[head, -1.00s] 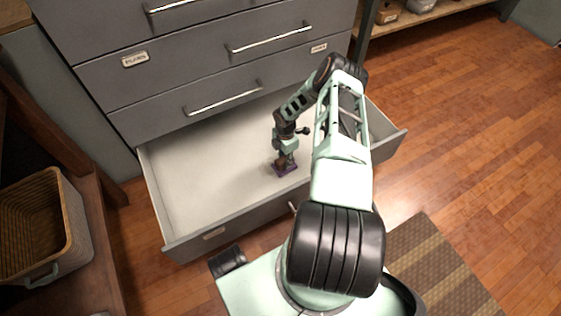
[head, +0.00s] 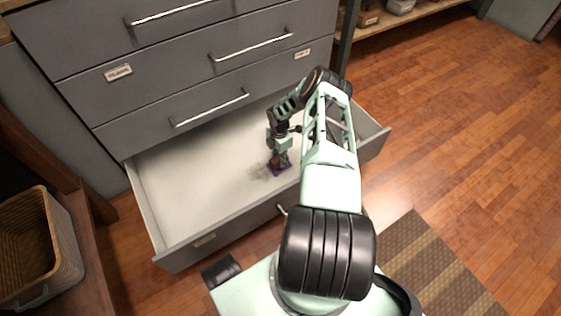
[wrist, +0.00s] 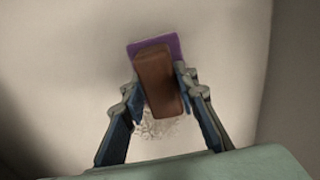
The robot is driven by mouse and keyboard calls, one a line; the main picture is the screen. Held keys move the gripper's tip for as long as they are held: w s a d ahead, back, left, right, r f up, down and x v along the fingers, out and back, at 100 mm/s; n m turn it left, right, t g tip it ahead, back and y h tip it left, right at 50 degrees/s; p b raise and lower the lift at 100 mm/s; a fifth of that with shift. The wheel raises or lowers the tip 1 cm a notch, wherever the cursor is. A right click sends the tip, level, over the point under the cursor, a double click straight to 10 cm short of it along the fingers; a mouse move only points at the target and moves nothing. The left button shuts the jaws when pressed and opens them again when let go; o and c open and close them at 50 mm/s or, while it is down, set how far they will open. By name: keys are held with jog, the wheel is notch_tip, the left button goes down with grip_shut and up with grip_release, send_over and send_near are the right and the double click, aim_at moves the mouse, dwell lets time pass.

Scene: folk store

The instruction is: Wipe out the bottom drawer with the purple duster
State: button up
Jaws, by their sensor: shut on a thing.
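The bottom drawer (head: 185,190) is pulled open, with a pale inside. My gripper (head: 279,160) reaches down into it, right of its middle and near the front wall. In the wrist view my gripper (wrist: 158,85) is shut on the brown block handle of the purple duster (wrist: 176,46). The duster's purple pad also shows low at the drawer floor in the head view (head: 280,170); I cannot tell for sure that it touches. A greyish smudge of dirt (head: 260,171) lies on the floor just left of the duster. It also shows beneath the handle in the wrist view (wrist: 155,126).
Closed grey drawers with bar handles (head: 210,108) rise above the open one. A wicker basket (head: 40,250) sits on a wooden shelf at left. A striped mat (head: 435,265) lies on the wooden floor at right. The drawer's left half is clear.

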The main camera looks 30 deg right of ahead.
aim_at(272, 161)
jog(key=shift+a+r, duration=0.1)
jog(key=shift+a, duration=1.7)
jog(key=shift+a+f, duration=0.2)
jog(key=shift+a, duration=3.4)
jog(key=shift+a+r, duration=0.1)
jog(key=shift+a, duration=1.6)
jog(key=shift+w, duration=1)
jog(key=shift+s+d, duration=0.1)
jog(key=shift+d, duration=7)
jog(key=shift+r, duration=0.15)
jog(key=shift+r+p, duration=1.7)
jog(key=shift+r, duration=1.25)
